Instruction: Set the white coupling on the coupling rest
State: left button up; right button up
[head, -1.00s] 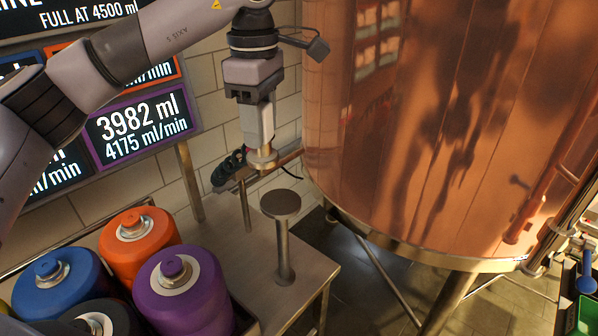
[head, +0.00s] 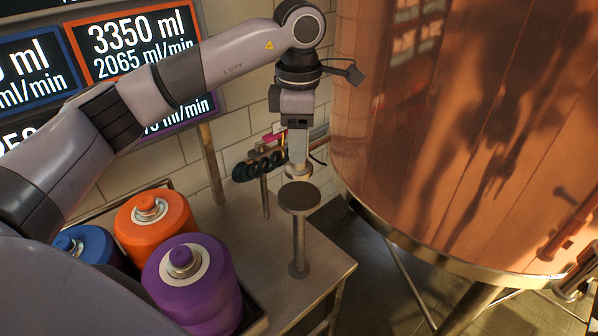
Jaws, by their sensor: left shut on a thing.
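My left gripper (head: 297,124) points down and is shut on the white coupling (head: 297,146), a pale upright piece with a brassy metal ring at its lower end. The coupling rest (head: 299,196) looks to be the round flat disc on a thin metal post, standing on the steel table. Its top is bare. The coupling's lower ring shows just above the disc in the picture, with a small gap between them; how far behind the disc it is, I cannot tell. The fingertips are hard to make out against the coupling. My right gripper is not in view.
Orange (head: 154,229), purple (head: 190,285) and blue (head: 85,245) containers stand in a tray left of the rest. A dark ringed fixture (head: 258,163) stands behind. A large copper vessel (head: 450,130) rises close on the right. Display panels (head: 130,45) hang behind my left arm.

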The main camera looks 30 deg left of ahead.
aim_at(299, 171)
pick_arm(q)
notch_tip(299, 171, down, 7)
jog(key=shift+r, duration=0.15)
dwell(0.4)
jog(key=o, duration=1)
